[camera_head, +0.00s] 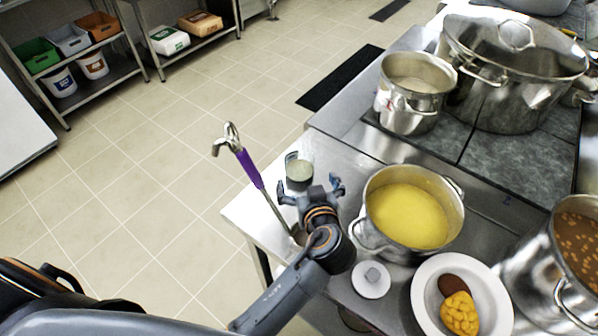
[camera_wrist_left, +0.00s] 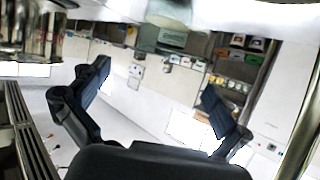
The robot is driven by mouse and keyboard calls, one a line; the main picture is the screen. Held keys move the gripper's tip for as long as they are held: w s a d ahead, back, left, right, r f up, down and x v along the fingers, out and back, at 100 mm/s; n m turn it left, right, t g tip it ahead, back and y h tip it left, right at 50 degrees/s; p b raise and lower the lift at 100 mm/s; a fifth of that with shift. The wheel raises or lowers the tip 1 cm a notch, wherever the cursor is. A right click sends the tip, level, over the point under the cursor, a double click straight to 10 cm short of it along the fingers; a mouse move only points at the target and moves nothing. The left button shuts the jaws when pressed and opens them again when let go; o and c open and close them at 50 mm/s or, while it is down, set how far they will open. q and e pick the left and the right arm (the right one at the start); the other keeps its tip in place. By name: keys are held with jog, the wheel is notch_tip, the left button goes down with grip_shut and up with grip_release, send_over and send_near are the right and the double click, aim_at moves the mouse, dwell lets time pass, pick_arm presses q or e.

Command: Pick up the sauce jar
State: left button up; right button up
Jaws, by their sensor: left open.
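The sauce jar looks to be the small clear jar with pale contents (camera_head: 299,171) near the left edge of the steel counter, left of the yellow soup pot. My left gripper (camera_head: 311,189) is open, its two fingers spread just on the near side of the jar. The jar's lower part is partly hidden by the gripper. In the left wrist view a greenish glass jar (camera_wrist_left: 165,38) shows at the top, beyond the open fingers of my left gripper (camera_wrist_left: 157,82). Nothing is between the fingers. My right gripper does not show.
A purple-handled ladle (camera_head: 249,168) stands tilted left of the jar. The pot of yellow soup (camera_head: 408,213) is close on the right. A small white lid (camera_head: 371,279) and a white bowl with food (camera_head: 427,303) lie nearer. A pot (camera_head: 411,105) stands behind.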

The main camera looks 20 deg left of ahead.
pick_arm(q)
jog(key=p, duration=0.1)
send_near(297, 152)
jog(key=shift+w+a+f, duration=0.1)
jog(key=shift+w+f, duration=0.05)
jog(key=shift+f, duration=0.05)
jog(key=shift+w+a+f, duration=0.2)
jog(key=shift+w+f, duration=0.05)
jog(key=shift+w, duration=0.2)
jog(key=p+x, duration=0.1)
jog(key=x, duration=0.3)
jog(key=shift+w+a+f, duration=0.15)
jog(key=shift+w, duration=0.1)
jog(key=shift+s, duration=0.1)
jog(key=shift+c, duration=1.1)
jog(key=c, duration=1.4)
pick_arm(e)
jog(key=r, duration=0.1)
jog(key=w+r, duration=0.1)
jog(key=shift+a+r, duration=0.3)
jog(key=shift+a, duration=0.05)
